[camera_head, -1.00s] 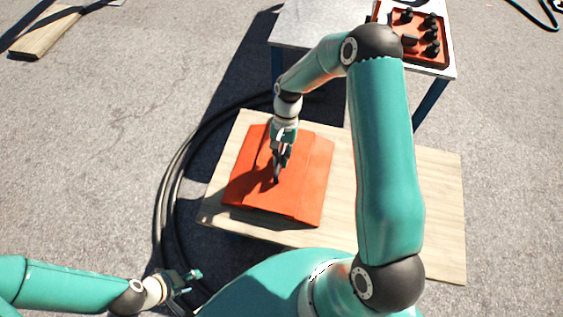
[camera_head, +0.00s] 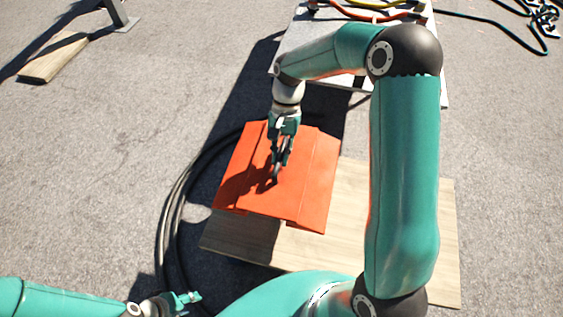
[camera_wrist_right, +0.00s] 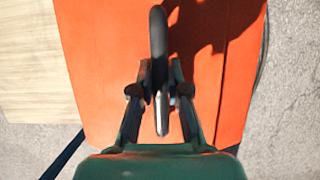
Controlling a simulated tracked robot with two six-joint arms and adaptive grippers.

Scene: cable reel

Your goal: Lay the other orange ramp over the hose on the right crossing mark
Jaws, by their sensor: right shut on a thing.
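The orange ramp (camera_head: 309,188) is held by my right gripper (camera_head: 277,172), above the wooden board in the head view. My right gripper is shut on a dark loop-shaped handle in the middle of the ramp. In the right wrist view the ramp (camera_wrist_right: 100,75) fills the middle, with the gripper (camera_wrist_right: 160,95) closed on the handle. My left gripper (camera_head: 186,299) is low at the left and empty-looking; its finger gap is too small to tell. The dark hose (camera_head: 172,215) lies in coils on the ground left of the board. No crossing mark shows.
The wooden board (camera_head: 410,240) lies on the asphalt under the ramp. A light-topped table (camera_head: 440,85) with orange and yellow cables stands behind it. A plank (camera_head: 52,62) with a metal post lies far left. Open asphalt lies at left and right.

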